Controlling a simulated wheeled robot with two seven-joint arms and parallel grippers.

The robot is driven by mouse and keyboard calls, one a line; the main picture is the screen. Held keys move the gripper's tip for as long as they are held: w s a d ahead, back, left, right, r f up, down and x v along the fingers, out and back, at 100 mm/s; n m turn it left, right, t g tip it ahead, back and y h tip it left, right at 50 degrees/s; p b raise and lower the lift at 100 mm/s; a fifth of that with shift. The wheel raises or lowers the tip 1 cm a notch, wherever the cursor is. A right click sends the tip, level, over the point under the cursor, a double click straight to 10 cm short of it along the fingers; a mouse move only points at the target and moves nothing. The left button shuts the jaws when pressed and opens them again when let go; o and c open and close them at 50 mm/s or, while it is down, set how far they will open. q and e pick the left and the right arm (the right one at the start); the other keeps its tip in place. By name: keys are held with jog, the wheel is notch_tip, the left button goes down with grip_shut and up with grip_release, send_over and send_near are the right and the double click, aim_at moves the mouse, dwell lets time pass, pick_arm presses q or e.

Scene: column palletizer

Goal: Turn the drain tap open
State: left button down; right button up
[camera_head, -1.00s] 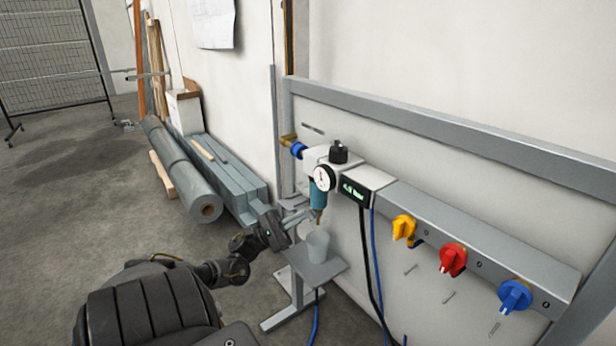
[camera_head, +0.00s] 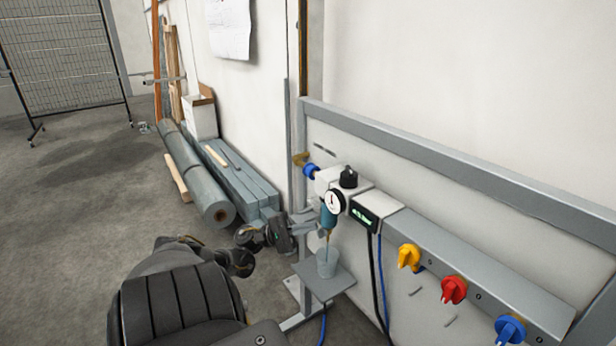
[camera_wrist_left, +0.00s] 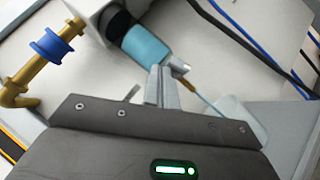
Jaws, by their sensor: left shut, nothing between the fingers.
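The drain tap (camera_head: 328,236) is a small brass piece below the teal bowl (camera_head: 328,217) of a filter unit with a round gauge. It also shows in the wrist view (camera_wrist_left: 189,84). A thin pale line, like liquid, runs from its tip down to a translucent cup (camera_head: 327,262). My left gripper (camera_head: 318,228) is shut and empty, its fingertips close beside the tap. In the wrist view the fingertips (camera_wrist_left: 172,74) lie against or just in front of the bowl's lower end; contact is unclear. The tap's handle is not clearly visible. My right gripper is out of view.
The cup stands on a small grey shelf (camera_head: 320,284). A black knob (camera_head: 348,177) and a lit display (camera_head: 365,215) sit by the gauge. Yellow, red (camera_head: 453,290) and blue knobs line the rail to the right. Hoses hang below the display. Floor at left is open.

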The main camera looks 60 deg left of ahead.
pick_arm(q)
jog(key=shift+r, duration=0.1)
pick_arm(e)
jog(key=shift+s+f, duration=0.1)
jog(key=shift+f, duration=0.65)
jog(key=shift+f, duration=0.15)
